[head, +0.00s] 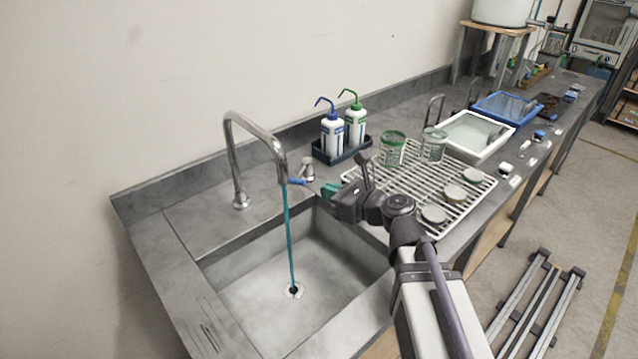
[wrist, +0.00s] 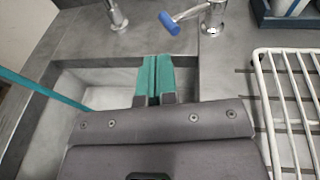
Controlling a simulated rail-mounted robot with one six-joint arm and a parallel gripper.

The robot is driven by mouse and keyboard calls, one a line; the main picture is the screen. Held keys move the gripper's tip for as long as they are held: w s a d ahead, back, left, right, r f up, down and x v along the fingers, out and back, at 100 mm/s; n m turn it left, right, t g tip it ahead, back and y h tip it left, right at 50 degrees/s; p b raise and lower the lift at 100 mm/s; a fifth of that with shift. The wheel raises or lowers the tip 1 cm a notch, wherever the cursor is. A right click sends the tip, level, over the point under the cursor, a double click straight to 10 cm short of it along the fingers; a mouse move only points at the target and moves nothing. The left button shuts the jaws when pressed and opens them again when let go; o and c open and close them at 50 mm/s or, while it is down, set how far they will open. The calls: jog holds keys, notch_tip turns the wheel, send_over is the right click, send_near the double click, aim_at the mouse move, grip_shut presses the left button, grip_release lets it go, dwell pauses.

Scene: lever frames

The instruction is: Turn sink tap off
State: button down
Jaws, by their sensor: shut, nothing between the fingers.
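The curved metal spout (head: 233,150) stands behind the sink basin (head: 325,262). A thin teal stream of water (head: 289,240) runs from it to the drain. The tap lever with a blue end (head: 297,182) sits on a small metal valve body (head: 308,168) right of the spout. In the wrist view the blue lever end (wrist: 169,23) points left from the valve body (wrist: 212,18). My gripper (head: 328,192) has teal fingers, shut and empty, a little right of and in front of the lever, apart from it. The fingers (wrist: 154,76) lie below the lever end in the wrist view.
A white wire rack (head: 405,205) with jars and lids stands right of the sink, partly behind my arm. Two wash bottles in a dark tray (head: 345,152) stand behind the valve. A white tub (head: 475,135) and blue tray (head: 503,108) are farther right.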

aim_at(302, 175)
jog(key=w+d, duration=0.3)
jog(key=d, duration=0.1)
jog(key=w+d, duration=0.4)
jog(key=shift+w+d+f+n+g+y, duration=0.1)
jog(key=shift+w+d+n+g+y, duration=0.25)
jog(key=shift+d+g, duration=0.2)
jog(key=shift+w+d+n+g+y, duration=0.3)
jog(key=shift+d+n+g, duration=0.15)
jog(key=shift+g, duration=0.1)
jog(key=shift+s+a+n+g+y, duration=0.15)
jog(key=shift+n+g+y, duration=0.2)
jog(key=shift+n+g, duration=0.15)
jog(key=shift+s+a+n+g+y, duration=0.15)
jog(key=shift+n+g+y, duration=0.15)
jog(key=shift+n+g, duration=0.15)
jog(key=shift+s+a+n+g, duration=0.25)
jog(key=shift+s+n+g, duration=0.15)
jog(key=shift+s, duration=0.1)
jog(key=shift+s+a+n+g, duration=0.25)
jog(key=shift+s+g, duration=0.1)
jog(key=shift+s, duration=0.15)
jog(key=b+x, duration=0.1)
jog(key=x, duration=0.8)
jog(key=b+x, duration=0.1)
jog(key=x, duration=0.4)
jog(key=shift+r+b, duration=0.3)
jog(key=shift+b, duration=0.05)
jog(key=shift+d, duration=0.1)
